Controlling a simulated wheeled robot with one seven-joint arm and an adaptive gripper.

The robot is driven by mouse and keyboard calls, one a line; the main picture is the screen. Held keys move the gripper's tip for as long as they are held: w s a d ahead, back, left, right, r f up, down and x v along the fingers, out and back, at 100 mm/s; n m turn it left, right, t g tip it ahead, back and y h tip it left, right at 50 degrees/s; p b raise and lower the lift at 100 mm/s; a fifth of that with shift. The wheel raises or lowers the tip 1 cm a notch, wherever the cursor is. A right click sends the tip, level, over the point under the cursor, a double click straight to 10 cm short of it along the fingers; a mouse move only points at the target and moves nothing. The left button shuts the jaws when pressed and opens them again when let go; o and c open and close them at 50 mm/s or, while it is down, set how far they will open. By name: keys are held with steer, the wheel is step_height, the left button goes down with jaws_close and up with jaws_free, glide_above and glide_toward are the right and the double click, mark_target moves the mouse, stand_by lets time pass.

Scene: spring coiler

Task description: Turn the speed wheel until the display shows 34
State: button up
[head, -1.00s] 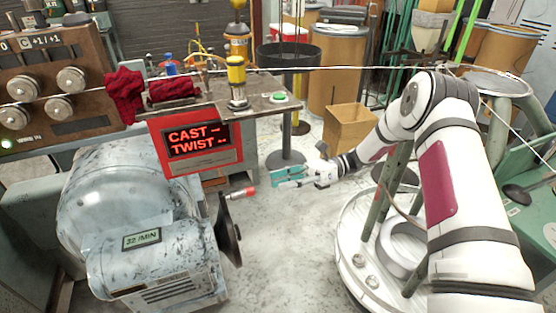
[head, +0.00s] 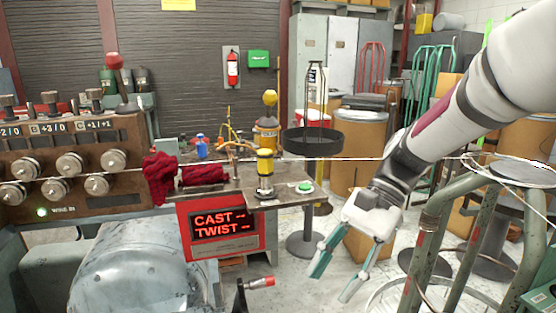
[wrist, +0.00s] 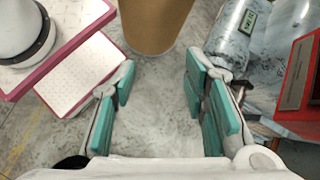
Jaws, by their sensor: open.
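The speed wheel (head: 240,298) shows only as a dark edge at the bottom of the head view, with its red-tipped crank handle (head: 262,282) pointing right. The rest of the wheel is below the picture. The small green display (wrist: 249,17) is on the grey motor housing at the top right of the wrist view, too small and turned to read. My gripper (head: 336,278) is open and empty, fingers pointing down, to the right of the handle and apart from it. In the wrist view, my gripper (wrist: 160,72) has bare floor between its teal fingers.
A red panel (head: 220,228) reading CAST and TWIST hangs from the bench (head: 290,197) left of my gripper. A black round tray on a stand (head: 312,142) and brown drums (head: 357,140) are behind. A green tubular frame (head: 480,240) stands at right.

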steer(key=s+d+r+n+t+h, duration=0.1)
steer(key=s+d+n+t+h, duration=0.3)
steer(key=s, duration=0.6)
steer(key=s+d+r+n+t+h, duration=0.1)
steer(key=s+d+n+t+h, duration=0.15)
steer(key=s+d+n, duration=0.55)
step_height(320, 180, up, 16)
steer(key=s+a+m+t+p, duration=0.2)
steer(key=m+t+p, duration=0.1)
steer(key=p, duration=1.2)
steer(key=shift+s+r+h, duration=0.15)
steer(key=shift+r+h, duration=0.05)
steer(key=shift+h, duration=0.15)
